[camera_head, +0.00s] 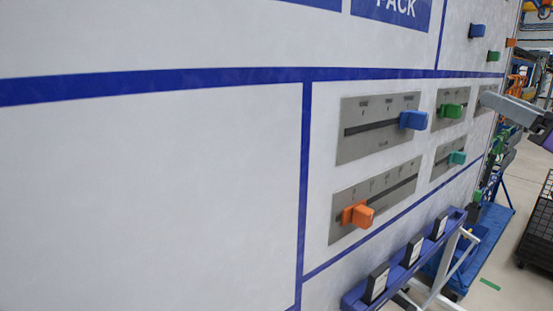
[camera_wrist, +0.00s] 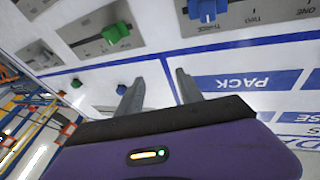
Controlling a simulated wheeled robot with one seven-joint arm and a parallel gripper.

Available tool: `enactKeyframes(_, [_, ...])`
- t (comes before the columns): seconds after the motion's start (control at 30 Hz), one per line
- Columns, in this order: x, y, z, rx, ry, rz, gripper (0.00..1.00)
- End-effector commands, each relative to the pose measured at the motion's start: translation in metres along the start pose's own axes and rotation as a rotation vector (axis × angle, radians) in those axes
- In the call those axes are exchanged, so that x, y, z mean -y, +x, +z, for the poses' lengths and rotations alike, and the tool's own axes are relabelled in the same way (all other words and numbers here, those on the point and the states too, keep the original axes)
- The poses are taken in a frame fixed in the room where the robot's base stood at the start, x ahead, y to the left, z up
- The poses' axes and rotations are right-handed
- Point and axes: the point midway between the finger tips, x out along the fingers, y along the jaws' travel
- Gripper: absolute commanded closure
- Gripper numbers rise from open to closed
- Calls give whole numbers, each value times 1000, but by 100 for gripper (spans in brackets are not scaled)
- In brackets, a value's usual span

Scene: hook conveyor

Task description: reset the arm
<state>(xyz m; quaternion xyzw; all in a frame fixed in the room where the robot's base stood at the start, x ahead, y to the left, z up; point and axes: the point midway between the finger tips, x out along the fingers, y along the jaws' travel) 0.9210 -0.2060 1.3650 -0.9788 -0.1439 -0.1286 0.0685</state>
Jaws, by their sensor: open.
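My gripper (camera_wrist: 157,92) shows in the wrist view with its two grey fingers apart and nothing between them. It points toward a white panel with blue lines. In the head view, part of my arm (camera_head: 512,108) shows at the right edge, beside the panel. The fingertips cannot be made out clearly there.
The white panel (camera_head: 150,180) fills most of the head view. It carries slider plates with a blue knob (camera_head: 413,120), an orange knob (camera_head: 358,215) and green knobs (camera_head: 451,111). A blue rail (camera_head: 402,270) lies below. A dark wire cage (camera_head: 540,225) stands on the floor at right.

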Motion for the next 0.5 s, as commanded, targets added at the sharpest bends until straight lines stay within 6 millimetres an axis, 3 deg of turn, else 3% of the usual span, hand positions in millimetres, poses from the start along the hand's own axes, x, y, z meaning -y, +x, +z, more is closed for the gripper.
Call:
enactKeyframes(0.23, [-22, -28, 59, -101, 55, 191, 56])
enactKeyframes(0.5, [-13, -87, 151, -157, 80, 380, 56])
